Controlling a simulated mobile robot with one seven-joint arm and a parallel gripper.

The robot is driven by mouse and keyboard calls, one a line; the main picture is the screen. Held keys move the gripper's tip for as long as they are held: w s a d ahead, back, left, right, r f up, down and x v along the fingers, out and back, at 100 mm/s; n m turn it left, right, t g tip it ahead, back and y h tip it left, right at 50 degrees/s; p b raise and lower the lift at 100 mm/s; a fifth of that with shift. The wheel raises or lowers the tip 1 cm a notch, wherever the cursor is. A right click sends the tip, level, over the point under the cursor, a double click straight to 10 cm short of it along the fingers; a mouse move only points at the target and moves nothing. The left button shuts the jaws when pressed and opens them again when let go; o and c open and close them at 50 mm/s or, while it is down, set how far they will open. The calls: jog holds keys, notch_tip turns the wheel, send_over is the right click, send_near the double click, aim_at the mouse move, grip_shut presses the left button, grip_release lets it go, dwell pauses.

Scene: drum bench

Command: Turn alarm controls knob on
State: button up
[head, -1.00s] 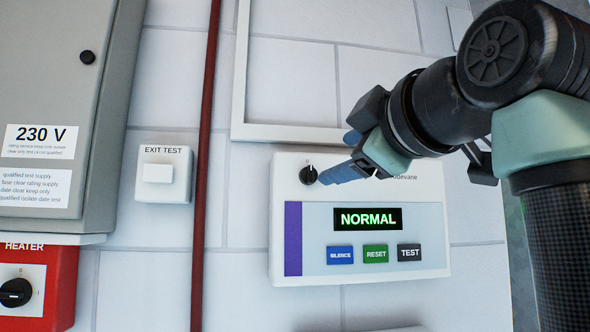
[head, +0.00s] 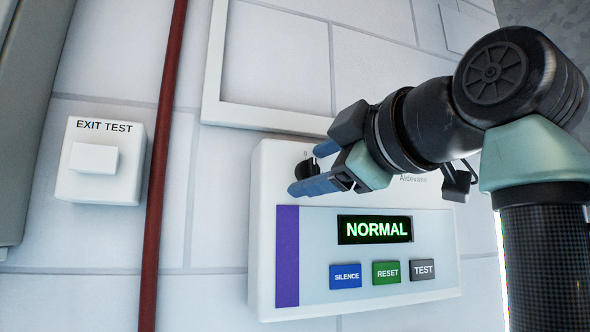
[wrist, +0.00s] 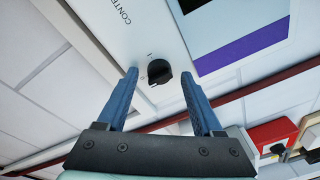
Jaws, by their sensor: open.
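The alarm control panel (head: 268,180) is a white box on the wall with a purple stripe and a green display reading NORMAL. Its black knob (head: 306,168) is at the upper left of the panel, partly hidden by my gripper in the head view. The knob (wrist: 159,72) shows whole in the wrist view, a small mark beside it. My gripper (head: 308,168) is open, its blue fingers on either side of the knob in the head view. In the wrist view the gripper (wrist: 163,75) has the knob between its fingertips, with gaps on both sides.
SILENCE (head: 346,276), RESET (head: 387,273) and TEST (head: 424,270) buttons sit below the display. An EXIT TEST switch (head: 95,160) and a red vertical pipe (head: 161,170) are left of the panel. A white frame (head: 214,65) is above. A red box (wrist: 271,134) shows in the wrist view.

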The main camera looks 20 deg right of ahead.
jog(key=shift+s+d, duration=0.1)
jog(key=shift+s, duration=0.1)
jog(key=shift+c, duration=0.4)
jog(key=shift+w, duration=0.1)
grip_shut()
jog(key=shift+m, duration=0.3)
jog(key=m+b, duration=0.1)
jog(key=m, duration=0.3)
jog(key=shift+t+b, duration=0.4)
jog(key=m+b, duration=0.1)
jog(key=m, duration=0.4)
jog(key=shift+h, duration=0.4)
jog(key=m+t+b, duration=0.1)
jog(key=m, duration=0.4)
jog(key=shift+h+b, duration=0.3)
jog(key=shift+m+h+b, duration=0.3)
jog(key=shift+m+h, duration=0.3)
jog(key=shift+m, duration=1.9)
